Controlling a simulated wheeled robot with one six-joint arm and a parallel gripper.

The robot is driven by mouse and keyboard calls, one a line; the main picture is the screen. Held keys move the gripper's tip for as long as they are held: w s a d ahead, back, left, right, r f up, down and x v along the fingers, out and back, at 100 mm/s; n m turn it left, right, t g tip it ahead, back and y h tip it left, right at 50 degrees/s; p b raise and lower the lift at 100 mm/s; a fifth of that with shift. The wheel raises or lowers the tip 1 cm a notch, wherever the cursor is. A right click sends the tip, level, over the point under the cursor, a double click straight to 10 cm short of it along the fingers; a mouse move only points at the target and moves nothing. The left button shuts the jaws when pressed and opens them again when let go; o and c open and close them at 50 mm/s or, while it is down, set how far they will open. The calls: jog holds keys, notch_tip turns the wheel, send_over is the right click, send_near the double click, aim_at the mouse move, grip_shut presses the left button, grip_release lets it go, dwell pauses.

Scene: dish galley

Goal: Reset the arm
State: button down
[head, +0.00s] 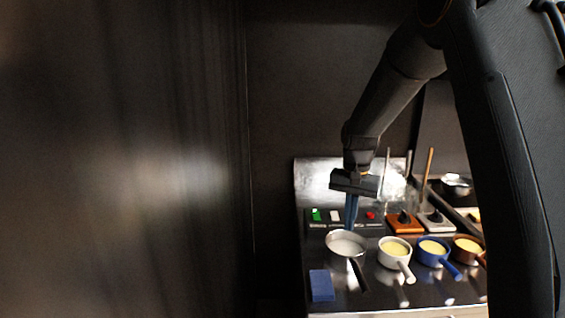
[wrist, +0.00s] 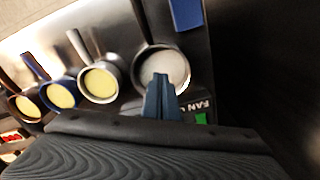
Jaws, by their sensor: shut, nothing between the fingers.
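My gripper (head: 351,224) points down over the dark counter in the head view, with its blue fingers together and nothing between them. Its fingertips overlap the far rim of a steel pan (head: 346,245) with pale contents; I cannot tell the height above it. In the wrist view my gripper (wrist: 160,78) shows as two closed blue fingers in front of the same pan (wrist: 178,63). My arm comes down from the upper right in the head view.
Right of the pan stand a white pan (head: 395,251), a blue pan (head: 434,250) and a brown pan (head: 467,246) with yellow contents. A blue block (head: 321,285) lies in front. A switch panel (head: 325,215) and an orange-brown box (head: 404,223) sit behind. A dark wall (head: 120,160) fills the left.

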jog(key=s+f+n+t, duration=0.15)
jog(key=s+n, duration=0.35)
jog(key=s, duration=1.8)
notch_tip(320, 180, down, 7)
jog(key=s+b, duration=0.1)
jog(key=b, duration=0.4)
jog(key=shift+s+d+b, duration=0.15)
jog(key=shift+s+b, duration=0.25)
jog(key=shift+g, duration=0.25)
